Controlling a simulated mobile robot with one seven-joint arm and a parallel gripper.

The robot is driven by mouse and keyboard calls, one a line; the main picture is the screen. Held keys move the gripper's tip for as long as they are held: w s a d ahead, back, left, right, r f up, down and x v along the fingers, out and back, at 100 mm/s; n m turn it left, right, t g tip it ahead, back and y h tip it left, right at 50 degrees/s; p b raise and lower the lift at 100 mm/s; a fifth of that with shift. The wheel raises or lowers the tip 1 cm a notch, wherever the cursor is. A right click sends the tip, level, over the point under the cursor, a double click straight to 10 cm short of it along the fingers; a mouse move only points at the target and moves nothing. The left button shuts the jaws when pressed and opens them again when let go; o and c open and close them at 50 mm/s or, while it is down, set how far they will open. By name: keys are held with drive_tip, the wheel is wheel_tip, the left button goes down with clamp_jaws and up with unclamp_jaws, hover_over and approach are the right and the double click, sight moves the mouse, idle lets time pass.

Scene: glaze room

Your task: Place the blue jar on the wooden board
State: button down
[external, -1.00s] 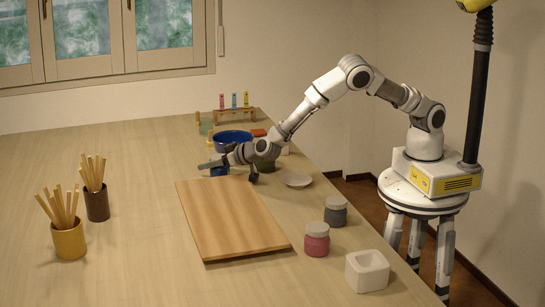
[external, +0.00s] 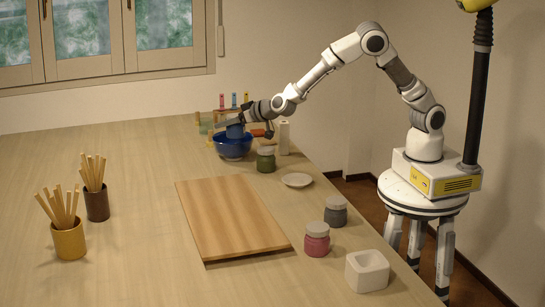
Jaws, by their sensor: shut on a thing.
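The blue jar (external: 235,131) is in my gripper (external: 230,123), at the far end of the table. My gripper is shut on it. In the picture the jar overlaps the rim of the blue bowl; I cannot tell whether it is above, behind or partly in the bowl. The wooden board (external: 230,219) lies flat and bare in the middle of the table, nearer the camera than my gripper and jar.
The blue bowl (external: 233,150) is just below the jar in the picture. A green jar (external: 266,160), a white cylinder (external: 284,138) and a white saucer (external: 297,180) stand nearby. Pink (external: 316,241) and grey (external: 335,213) jars and a white pot (external: 367,271) line the right edge.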

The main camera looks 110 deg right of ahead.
drive_tip(key=w+a+r+n+t+y+p, duration=0.1)
drive_tip(key=w+a+r+n+p, duration=0.1)
drive_tip(key=a, duration=0.5)
drive_tip(key=w+a+r+n+t+y+p, duration=0.1)
drive_tip(key=w+a+y, duration=0.1)
drive_tip(key=a, duration=0.5)
drive_tip(key=n+t+y+p, duration=0.1)
drive_tip(key=n+y+p, duration=0.2)
drive_tip(key=p, duration=0.1)
hover_over(225, 208)
drive_tip(key=f, duration=0.5)
drive_tip(key=shift+d+f, duration=0.1)
drive_tip(key=shift+d, duration=0.3)
drive_tip(key=shift+a+f, duration=0.25)
drive_tip(key=shift+f, duration=0.1)
drive_tip(key=shift+f+p, duration=0.3)
drive_tip(key=shift+f, duration=1.6)
